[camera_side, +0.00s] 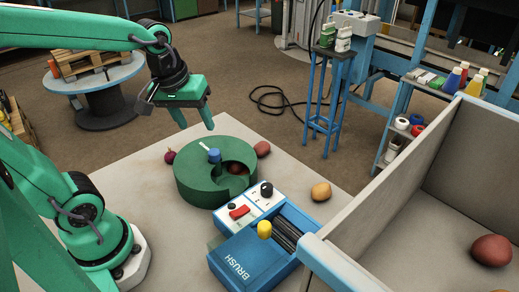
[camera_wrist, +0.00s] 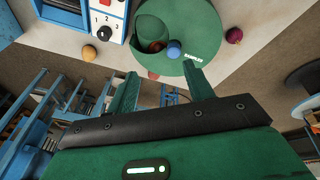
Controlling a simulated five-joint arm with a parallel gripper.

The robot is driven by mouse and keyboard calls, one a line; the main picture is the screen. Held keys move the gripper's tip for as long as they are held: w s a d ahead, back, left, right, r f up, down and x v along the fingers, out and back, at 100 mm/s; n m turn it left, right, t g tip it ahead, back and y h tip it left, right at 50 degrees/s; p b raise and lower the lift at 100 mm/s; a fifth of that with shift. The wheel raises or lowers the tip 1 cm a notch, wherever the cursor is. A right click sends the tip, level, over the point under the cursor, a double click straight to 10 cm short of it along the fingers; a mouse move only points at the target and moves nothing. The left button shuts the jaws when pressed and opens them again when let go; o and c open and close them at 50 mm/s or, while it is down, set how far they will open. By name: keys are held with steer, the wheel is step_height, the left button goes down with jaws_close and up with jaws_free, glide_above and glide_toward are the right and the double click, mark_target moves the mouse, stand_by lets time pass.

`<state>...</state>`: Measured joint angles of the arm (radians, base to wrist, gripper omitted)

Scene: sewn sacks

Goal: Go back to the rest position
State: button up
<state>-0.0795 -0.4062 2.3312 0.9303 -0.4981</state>
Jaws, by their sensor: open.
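My gripper (camera_side: 195,122) is above the grey table's far left part, behind and above the green round drum (camera_side: 192,188). Its two green fingers are apart with nothing between them. In the wrist view the open gripper (camera_wrist: 160,78) points toward the drum (camera_wrist: 205,25), whose blue knob (camera_wrist: 173,52) and opening lie beyond the fingertips. A reddish-brown potato (camera_side: 236,168) sits in the drum's opening, partly hidden. No mark of a rest position shows.
A blue brush box (camera_side: 240,262) with a yellow knob (camera_side: 264,229) and a switch panel (camera_side: 250,208) stands in front of the drum. A purple onion (camera_side: 170,157), a red potato (camera_side: 263,149) and a tan potato (camera_side: 321,191) lie on the table. A grey bin (camera_side: 425,150) stands right.

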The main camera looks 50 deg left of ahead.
steer(key=s+d+r+m+t, duration=0.2)
steer(key=s+m, duration=0.3)
steer(key=m, duration=0.1)
steer(key=shift+s+m, duration=0.15)
steer(key=shift+m, duration=0.15)
steer(key=shift+d, duration=0.1)
steer(key=shift+c, duration=0.5)
steer(key=shift+d, duration=0.1)
